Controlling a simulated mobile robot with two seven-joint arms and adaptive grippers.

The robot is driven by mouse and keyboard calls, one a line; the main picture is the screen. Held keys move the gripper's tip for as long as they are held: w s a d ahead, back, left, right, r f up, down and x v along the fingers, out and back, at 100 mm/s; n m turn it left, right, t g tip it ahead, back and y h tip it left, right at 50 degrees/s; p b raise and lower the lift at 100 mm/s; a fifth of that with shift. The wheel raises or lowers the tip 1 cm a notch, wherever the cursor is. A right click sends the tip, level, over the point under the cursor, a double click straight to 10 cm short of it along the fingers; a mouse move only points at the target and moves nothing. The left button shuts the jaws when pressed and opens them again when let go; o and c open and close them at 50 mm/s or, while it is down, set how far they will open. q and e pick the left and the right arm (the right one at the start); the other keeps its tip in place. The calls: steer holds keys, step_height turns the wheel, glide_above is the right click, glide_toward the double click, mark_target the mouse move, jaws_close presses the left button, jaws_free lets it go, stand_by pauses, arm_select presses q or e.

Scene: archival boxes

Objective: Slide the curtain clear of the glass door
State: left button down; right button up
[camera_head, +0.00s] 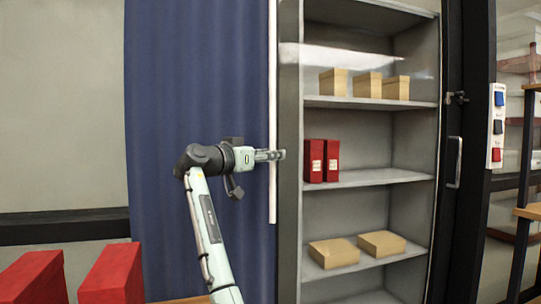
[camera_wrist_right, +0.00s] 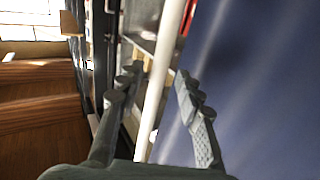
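The blue curtain (camera_head: 160,120) hangs in folds left of the dark door frame, with a white vertical rod (camera_head: 272,80) at its right edge. In the right wrist view the curtain (camera_wrist_right: 265,90) fills the right side. The glass door (camera_head: 350,58) shows a pale reflection across its upper part. My right gripper (camera_head: 273,155) is at the rod, about halfway up the curtain. In the wrist view its fingers (camera_wrist_right: 157,88) are apart on either side of the rod (camera_wrist_right: 163,75), with gaps visible. My left gripper is not in view.
Behind the glass, grey shelves (camera_head: 375,103) hold tan boxes (camera_head: 367,85) and red binders (camera_head: 322,160). A door handle (camera_head: 454,162) is at the right. A white switch panel (camera_head: 496,125) is beyond it. Red boxes (camera_head: 112,275) stand at the lower left.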

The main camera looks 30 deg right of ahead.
steer(key=v, duration=1.1)
steer(key=shift+a, duration=0.1)
